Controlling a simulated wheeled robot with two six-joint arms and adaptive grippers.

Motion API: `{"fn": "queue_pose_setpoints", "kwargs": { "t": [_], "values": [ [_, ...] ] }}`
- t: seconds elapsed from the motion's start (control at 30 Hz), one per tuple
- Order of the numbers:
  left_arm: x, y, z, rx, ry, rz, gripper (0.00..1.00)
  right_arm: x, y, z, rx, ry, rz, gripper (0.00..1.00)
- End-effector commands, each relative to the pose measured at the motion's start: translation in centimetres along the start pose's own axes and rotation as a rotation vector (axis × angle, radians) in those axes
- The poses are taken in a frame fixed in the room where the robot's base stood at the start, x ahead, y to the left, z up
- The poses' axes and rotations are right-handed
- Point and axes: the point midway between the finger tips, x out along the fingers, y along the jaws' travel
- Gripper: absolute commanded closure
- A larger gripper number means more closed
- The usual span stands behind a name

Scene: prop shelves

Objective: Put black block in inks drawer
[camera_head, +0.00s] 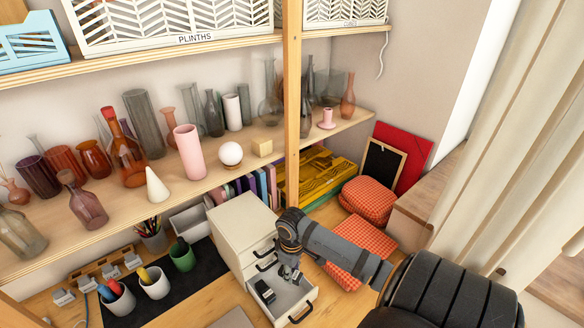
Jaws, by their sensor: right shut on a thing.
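My right gripper (291,274) reaches in from the right and points down over the pulled-out bottom drawer (284,309) of the white drawer unit (240,225). It is shut on a small dark thing, seemingly the black block (297,278), which is mostly hidden by the fingers and hard to make out. Another dark object (265,291) with a lighter top lies inside the open drawer, left of the gripper. No drawer label is readable. My left gripper is not in view.
The unit's upper drawers, with black handles (266,252), look shut. Red checked cushions (358,249) lie right of the unit. Pen cups (154,282) stand on a black mat to the left. A shelf of vases and a wooden post (292,120) rise behind.

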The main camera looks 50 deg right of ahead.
Motion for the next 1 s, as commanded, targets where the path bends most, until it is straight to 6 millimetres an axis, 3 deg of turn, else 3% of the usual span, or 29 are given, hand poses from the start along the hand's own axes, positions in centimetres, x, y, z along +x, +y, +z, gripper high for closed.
{"fn": "queue_pose_setpoints", "kwargs": {
  "t": [0.27, 0.3, 0.43, 0.77, 0.87, 1.0],
  "values": [
    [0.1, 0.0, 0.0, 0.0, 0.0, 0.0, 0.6, 0.6, 0.0, 0.0, 0.001, 0.0, 0.0, 0.99],
    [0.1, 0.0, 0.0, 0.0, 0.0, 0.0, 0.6, 0.6, 0.0, 0.0, 0.001, 0.0, 0.0, 0.62],
    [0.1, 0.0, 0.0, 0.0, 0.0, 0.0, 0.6, 0.6, 0.0, 0.0, 0.001, 0.0, 0.0, 0.44],
    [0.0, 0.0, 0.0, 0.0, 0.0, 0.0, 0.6, 0.2, 0.0, 0.0, 0.0, 0.0, 0.001, 0.44],
    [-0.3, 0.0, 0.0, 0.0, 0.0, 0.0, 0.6, -1.2, 0.1, 0.0, -0.001, 0.001, 0.005, 0.44],
    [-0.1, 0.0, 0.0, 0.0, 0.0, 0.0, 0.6, -4.4, 0.2, 0.0, -0.003, 0.002, 0.009, 0.44]
  ]
}}
